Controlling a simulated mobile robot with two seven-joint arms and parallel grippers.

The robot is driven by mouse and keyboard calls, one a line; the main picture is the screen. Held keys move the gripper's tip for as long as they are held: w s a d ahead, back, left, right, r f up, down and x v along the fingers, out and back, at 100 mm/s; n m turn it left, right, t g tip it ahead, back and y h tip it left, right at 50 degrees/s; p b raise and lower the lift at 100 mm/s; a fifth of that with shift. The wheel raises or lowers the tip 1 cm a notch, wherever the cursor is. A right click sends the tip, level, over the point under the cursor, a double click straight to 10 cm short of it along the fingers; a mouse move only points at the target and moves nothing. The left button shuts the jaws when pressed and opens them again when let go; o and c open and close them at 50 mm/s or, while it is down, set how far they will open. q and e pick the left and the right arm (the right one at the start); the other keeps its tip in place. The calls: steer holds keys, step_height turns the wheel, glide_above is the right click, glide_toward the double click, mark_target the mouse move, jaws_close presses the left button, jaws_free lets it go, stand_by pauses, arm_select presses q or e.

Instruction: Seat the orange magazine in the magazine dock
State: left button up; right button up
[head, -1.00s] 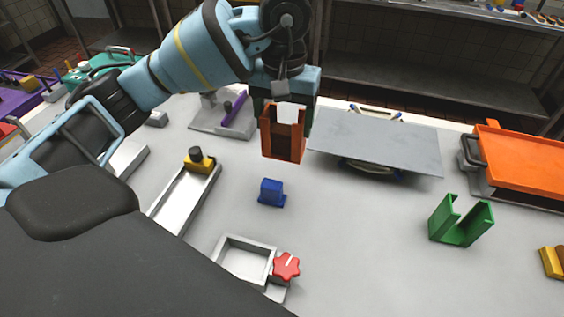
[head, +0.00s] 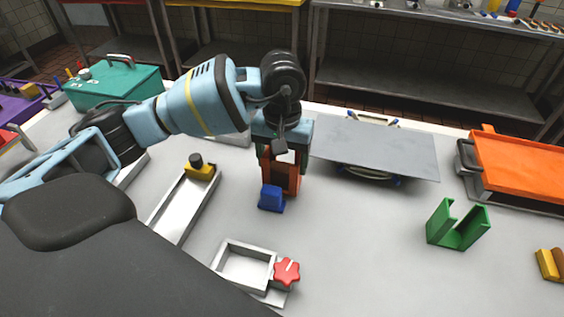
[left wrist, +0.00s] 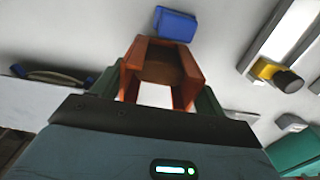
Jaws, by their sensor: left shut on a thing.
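The orange magazine (head: 294,180) is a hollow, upright, brownish-orange holder. My left gripper (head: 281,160) is shut on it, with the green fingers on its sides. In the left wrist view the magazine (left wrist: 131,68) sits between the fingers of the left gripper (left wrist: 157,98), its open inside showing. A small blue block (head: 271,198) stands on the table just in front of the magazine and hides part of its lower end. The blue block also shows in the left wrist view (left wrist: 176,24). I cannot tell whether the magazine touches the table or which part is the dock. My right gripper is not in view.
A grey plate (head: 375,147) is close right of the gripper. A green U-shaped holder (head: 458,228) and an orange tray (head: 520,165) stand farther right. A metal channel (head: 183,210) and a small tray with a red knob (head: 287,271) are at the left and front.

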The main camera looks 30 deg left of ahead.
arm_select(q)
steer(key=shift+f, duration=0.65)
steer(key=shift+f, duration=0.25)
steer(key=o, duration=1)
steer(key=shift+r, duration=0.1)
steer(key=shift+o, duration=0.2)
steer(key=shift+o, duration=0.5)
step_height(320, 180, up, 12)
steer(key=shift+r, duration=0.15)
